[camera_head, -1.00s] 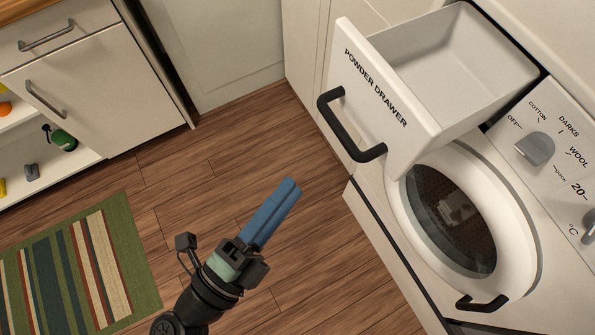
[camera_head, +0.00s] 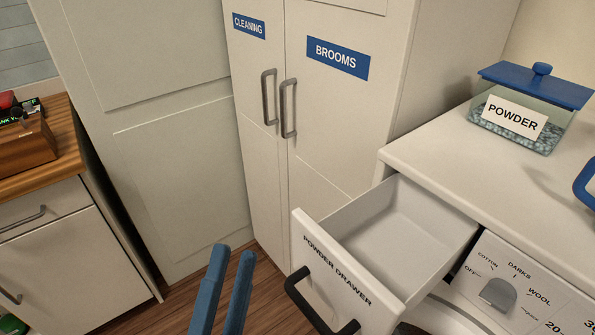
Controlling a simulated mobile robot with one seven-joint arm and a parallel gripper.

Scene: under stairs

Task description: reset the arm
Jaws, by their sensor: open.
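My gripper (camera_head: 234,256) shows at the bottom of the head view as two blue fingers pointing up, with a gap between them and nothing held. The rest of my arm is below the picture edge. The fingers appear just left of the open powder drawer (camera_head: 326,268), a white drawer with a black handle pulled out of the washing machine (camera_head: 540,290). The drawer's inside looks empty. I cannot tell from this view how far the fingers are from the drawer.
A glass powder box (camera_head: 556,137) with a blue lid (camera_head: 538,83) stands on the white top at right. Tall cabinet doors marked cleaning (camera_head: 248,27) and brooms (camera_head: 337,59) are shut. A low cabinet (camera_head: 63,265) with a wooden top is at left. Little floor shows.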

